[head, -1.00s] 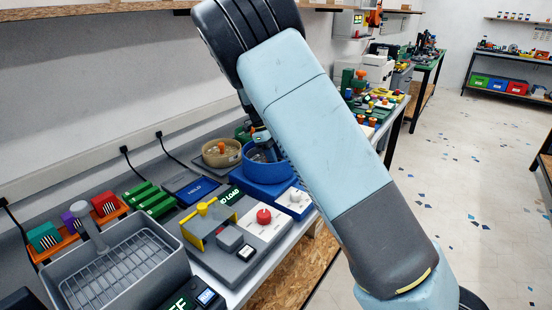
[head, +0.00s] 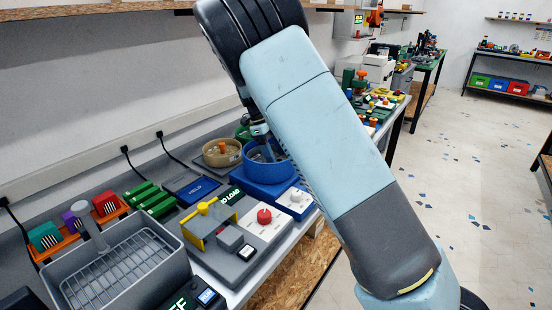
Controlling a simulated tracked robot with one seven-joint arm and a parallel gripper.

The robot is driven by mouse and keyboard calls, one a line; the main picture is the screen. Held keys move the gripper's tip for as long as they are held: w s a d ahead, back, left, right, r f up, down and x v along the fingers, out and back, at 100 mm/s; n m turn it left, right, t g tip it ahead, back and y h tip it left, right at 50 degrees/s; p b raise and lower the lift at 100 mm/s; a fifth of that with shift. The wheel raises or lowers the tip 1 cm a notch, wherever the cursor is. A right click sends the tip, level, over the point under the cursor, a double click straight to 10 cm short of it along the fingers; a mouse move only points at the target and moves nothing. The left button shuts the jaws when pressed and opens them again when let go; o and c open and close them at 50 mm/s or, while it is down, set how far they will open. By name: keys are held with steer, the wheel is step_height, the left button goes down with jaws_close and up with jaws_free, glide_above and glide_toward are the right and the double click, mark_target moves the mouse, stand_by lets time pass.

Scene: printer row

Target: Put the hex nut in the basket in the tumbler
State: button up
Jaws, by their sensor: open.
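My gripper (head: 268,153) is small and partly hidden by my arm. It is open, with its fingertips at or just above the mouth of a round blue bowl (head: 251,167), which looks like the tumbler. The bowl stands on a blue base, and my arm covers its right side. A grey basket (head: 172,277) with a wire-mesh floor and a grey handle stands at the lower left. I cannot make out a hex nut in the basket or at the gripper. What lies inside the blue bowl is too small to tell.
A tan bowl (head: 222,153) with an orange knob stands left of the blue one. A grey fixture with a yellow clamp (head: 203,209) and a panel with a red knob (head: 264,216) stand in front. An orange rack (head: 70,241) holds coloured blocks.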

steer(key=v, duration=1)
steer(key=s+d+r+n+t+y, duration=0.1)
steer(key=s+d+r+n+y, duration=0.1)
steer(key=s+d+r+n, duration=0.3)
steer(key=s+d+r+n+y, duration=0.15)
steer(key=s+d, duration=0.25)
steer(key=d, duration=0.4)
steer(key=s+d+r+n+t+y, duration=0.1)
steer(key=s+d+r+n, duration=0.25)
steer(key=d, duration=0.25)
steer(key=s+d+n+t, duration=0.3)
steer(key=s+n, duration=0.4)
steer(key=s, duration=0.5)
steer(key=s+d+n+t, duration=0.2)
steer(key=s+n, duration=0.5)
steer(key=s, duration=0.5)
steer(key=shift+d+t+h, duration=0.35)
steer(key=shift+d+t, duration=0.05)
